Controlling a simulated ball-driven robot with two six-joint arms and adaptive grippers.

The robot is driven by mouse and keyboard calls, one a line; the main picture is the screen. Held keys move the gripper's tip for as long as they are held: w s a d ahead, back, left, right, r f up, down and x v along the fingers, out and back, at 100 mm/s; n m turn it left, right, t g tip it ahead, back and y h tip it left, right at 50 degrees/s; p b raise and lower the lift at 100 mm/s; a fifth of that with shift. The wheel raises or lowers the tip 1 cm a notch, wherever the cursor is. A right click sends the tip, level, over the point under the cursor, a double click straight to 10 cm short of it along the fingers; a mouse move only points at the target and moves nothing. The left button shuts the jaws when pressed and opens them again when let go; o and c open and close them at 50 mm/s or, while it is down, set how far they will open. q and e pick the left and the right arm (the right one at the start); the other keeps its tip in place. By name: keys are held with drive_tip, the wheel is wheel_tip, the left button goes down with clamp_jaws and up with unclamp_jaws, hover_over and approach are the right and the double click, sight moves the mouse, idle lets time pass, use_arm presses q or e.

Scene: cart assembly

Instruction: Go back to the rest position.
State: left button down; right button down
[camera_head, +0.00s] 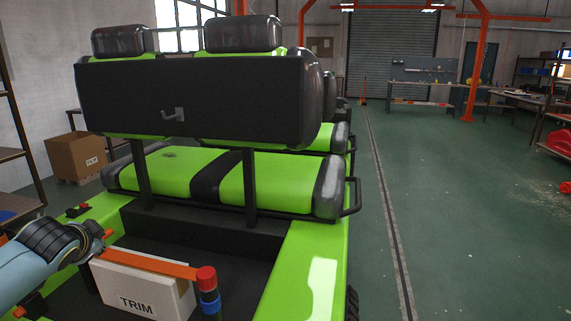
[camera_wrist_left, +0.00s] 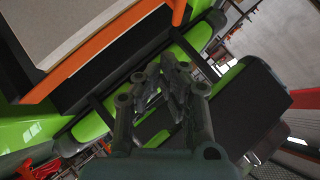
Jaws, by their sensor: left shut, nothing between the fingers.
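My left arm comes in at the lower left of the head view, its dark wrist joint beside the rear deck of a green and black cart (camera_head: 315,270). In the left wrist view my left gripper (camera_wrist_left: 178,75) shows its grey fingers drawn together, with nothing between them. The cart's black seat back (camera_head: 190,95) also fills the lower right of the wrist view (camera_wrist_left: 245,115), beyond the fingers. My right gripper is in neither view.
A pale box marked TRIM (camera_head: 140,290) sits in the cart's rear, next to an orange bar (camera_head: 150,262) and a red-capped post (camera_head: 206,279). A cardboard box (camera_head: 75,155) stands at the left. The green floor (camera_head: 470,220) at the right is mostly clear.

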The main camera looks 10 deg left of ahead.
use_arm(q)
drive_tip(key=s+d+n+g+h, duration=0.2)
drive_tip(key=s+d+g+h, duration=0.1)
drive_tip(key=s+d, duration=1.05)
drive_tip(key=s+d+n+g+h, duration=0.25)
drive_tip(key=s+d, duration=0.65)
drive_tip(key=s, duration=0.9)
wheel_tip(320, 180, down, 34)
drive_tip(key=s+a+g+b, duration=0.2)
drive_tip(key=s+b, duration=0.1)
drive_tip(key=b, duration=0.5)
drive_tip(key=s+a+f+g+b, duration=0.1)
drive_tip(key=s+f+b, duration=0.4)
drive_tip(key=s+f, duration=1.3)
wheel_tip(320, 180, down, 2)
drive_tip(key=shift+a+f, duration=0.15)
drive_tip(key=shift+f, duration=0.1)
drive_tip(key=shift+y, duration=0.25)
